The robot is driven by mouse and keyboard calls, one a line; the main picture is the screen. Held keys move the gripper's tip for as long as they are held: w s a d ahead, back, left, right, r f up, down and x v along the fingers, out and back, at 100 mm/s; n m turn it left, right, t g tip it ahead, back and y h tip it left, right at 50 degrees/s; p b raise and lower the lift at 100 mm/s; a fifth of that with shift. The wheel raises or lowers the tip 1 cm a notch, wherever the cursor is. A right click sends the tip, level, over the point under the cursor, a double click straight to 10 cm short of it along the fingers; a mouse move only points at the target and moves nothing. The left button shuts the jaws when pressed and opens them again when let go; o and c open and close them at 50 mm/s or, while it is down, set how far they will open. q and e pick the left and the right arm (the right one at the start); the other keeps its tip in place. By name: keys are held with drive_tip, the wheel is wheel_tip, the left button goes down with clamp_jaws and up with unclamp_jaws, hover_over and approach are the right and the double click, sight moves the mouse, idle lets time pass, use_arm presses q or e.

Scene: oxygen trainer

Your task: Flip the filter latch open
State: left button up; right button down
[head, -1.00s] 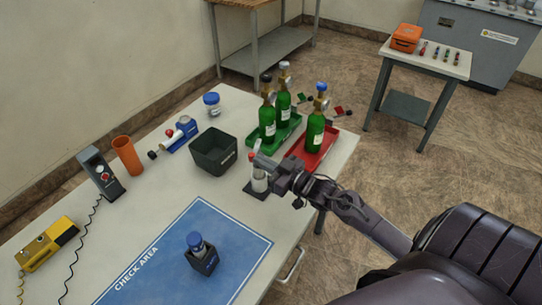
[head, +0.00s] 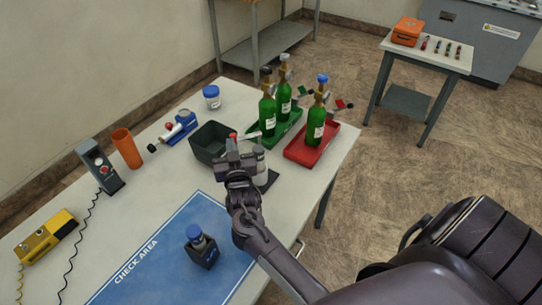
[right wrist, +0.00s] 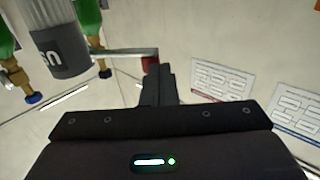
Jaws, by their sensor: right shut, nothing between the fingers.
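The filter unit is a pale canister (head: 261,167) on a dark base plate (head: 270,181), near the table's right edge. A thin grey latch lever (head: 249,136) with a red tip (head: 233,136) reaches left from its top. In the right wrist view the canister's grey body (right wrist: 62,48) is at upper left, and the lever runs right to its red end (right wrist: 151,63). My right gripper (head: 232,148) is shut and empty, just left of the canister. Its fingertips (right wrist: 157,75) are at the lever's red end; I cannot tell whether they touch. My left gripper is not in view.
A dark open bin (head: 207,143) stands close behind my right gripper. Green bottles stand on a green tray (head: 285,137) and a red tray (head: 312,155) beyond the canister.

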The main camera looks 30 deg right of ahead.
drive_tip(key=a+b+x, duration=0.1)
drive_tip(key=b+x, duration=0.1)
drive_tip(key=x, duration=0.4)
drive_tip(key=shift+w+b, duration=0.4)
drive_tip(key=shift+w, duration=0.05)
drive_tip(key=shift+s+a, duration=0.1)
drive_tip(key=shift+s, duration=0.05)
idle(1.0)
drive_tip(key=b+v, duration=0.1)
drive_tip(key=v, duration=0.6)
drive_tip(key=shift+s, duration=0.3)
drive_tip(key=shift+a, duration=0.1)
